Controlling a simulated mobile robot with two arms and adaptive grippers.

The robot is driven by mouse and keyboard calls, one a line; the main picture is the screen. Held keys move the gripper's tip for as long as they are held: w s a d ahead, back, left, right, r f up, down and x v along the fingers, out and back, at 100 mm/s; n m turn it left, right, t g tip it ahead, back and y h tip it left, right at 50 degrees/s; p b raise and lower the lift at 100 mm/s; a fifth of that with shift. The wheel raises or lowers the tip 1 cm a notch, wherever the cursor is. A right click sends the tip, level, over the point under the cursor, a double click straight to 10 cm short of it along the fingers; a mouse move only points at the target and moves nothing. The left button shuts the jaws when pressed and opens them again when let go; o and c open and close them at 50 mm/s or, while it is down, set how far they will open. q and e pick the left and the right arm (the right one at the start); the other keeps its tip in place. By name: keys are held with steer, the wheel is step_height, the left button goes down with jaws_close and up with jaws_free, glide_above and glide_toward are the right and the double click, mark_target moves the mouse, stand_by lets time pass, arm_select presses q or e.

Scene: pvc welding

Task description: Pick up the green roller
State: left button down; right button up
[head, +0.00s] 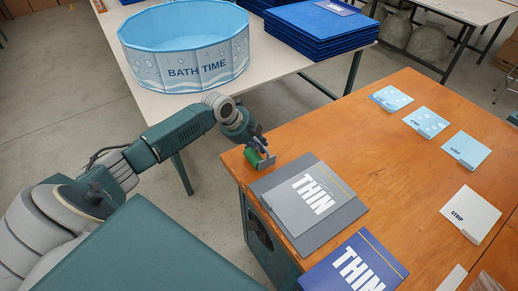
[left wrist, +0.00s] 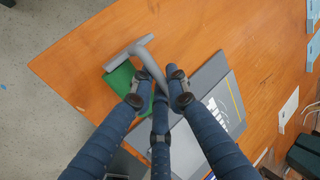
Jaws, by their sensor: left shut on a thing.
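The green roller (head: 254,158) is at the near left corner of the orange wooden table, beside the grey sheet. My right gripper does not show.
A grey THIN sheet stack (head: 347,214) lies right of the roller, with a blue THIN sheet (head: 385,262) nearer. Several STRIP cards (head: 470,213) line the right side. A white table (head: 277,60) behind holds a BATH TIME tub (head: 185,72) and blue sheets (head: 320,48).

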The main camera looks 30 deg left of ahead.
arm_select(q)
step_height(320, 180, up, 19)
steer(key=b, duration=0.2)
steer(key=shift+b, duration=0.4)
steer(key=c, duration=2.3)
jaws_free()
jaws_close()
steer(key=shift+d, duration=0.1)
